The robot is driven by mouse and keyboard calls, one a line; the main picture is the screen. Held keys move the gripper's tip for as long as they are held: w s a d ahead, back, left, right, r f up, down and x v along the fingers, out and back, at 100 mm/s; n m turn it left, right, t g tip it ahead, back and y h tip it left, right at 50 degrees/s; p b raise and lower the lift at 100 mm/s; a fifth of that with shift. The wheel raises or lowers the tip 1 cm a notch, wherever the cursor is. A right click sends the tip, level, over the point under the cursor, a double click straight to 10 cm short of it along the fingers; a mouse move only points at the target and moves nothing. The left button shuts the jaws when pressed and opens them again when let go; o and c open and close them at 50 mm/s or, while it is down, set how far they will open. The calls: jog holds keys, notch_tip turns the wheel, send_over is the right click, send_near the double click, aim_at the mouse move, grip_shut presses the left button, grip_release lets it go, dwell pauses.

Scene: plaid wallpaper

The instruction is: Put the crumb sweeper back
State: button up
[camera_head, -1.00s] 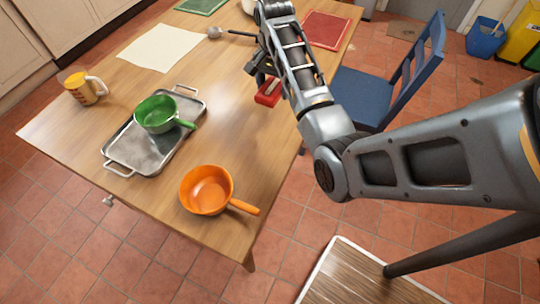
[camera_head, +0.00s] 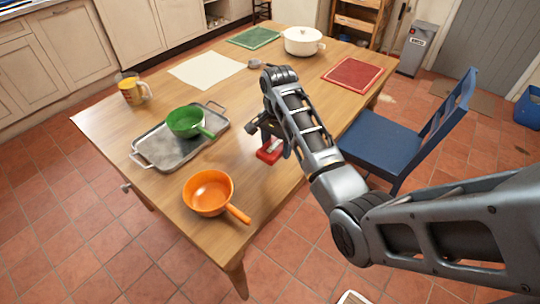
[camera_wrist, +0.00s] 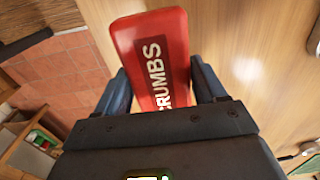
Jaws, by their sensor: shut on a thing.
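The crumb sweeper is a red block (camera_wrist: 152,62) with a dark label reading "CRUMBS" in the wrist view. In the head view the red sweeper (camera_head: 269,152) shows just below my gripper, near the table's right edge. My gripper (camera_wrist: 160,95) is shut on it, with one finger on each side. In the head view my gripper (camera_head: 275,138) is partly hidden by my own arm. Whether the sweeper touches the wooden table (camera_head: 262,195) or hangs just above it, I cannot tell.
An orange pan (camera_head: 208,192) stands near the front. A green pan (camera_head: 186,122) sits on a metal tray (camera_head: 162,155). A mug (camera_head: 131,91), white pot (camera_head: 302,41), red mat (camera_head: 352,75), green mat (camera_head: 254,38) and cream mat (camera_head: 207,69) are on the table. A blue chair (camera_head: 385,138) stands right.

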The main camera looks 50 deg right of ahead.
aim_at(270, 142)
jog(key=shift+w+a+f, duration=0.25)
jog(key=shift+w+f, duration=0.1)
jog(key=shift+w, duration=0.1)
jog(key=shift+w+a+f, duration=0.2)
jog(key=shift+w+f, duration=0.15)
jog(key=shift+w, duration=0.1)
jog(key=shift+f, duration=1.9)
jog(key=shift+f, duration=0.1)
jog(key=o, duration=1)
notch_tip(270, 142, up, 12)
jog(key=shift+r, duration=0.1)
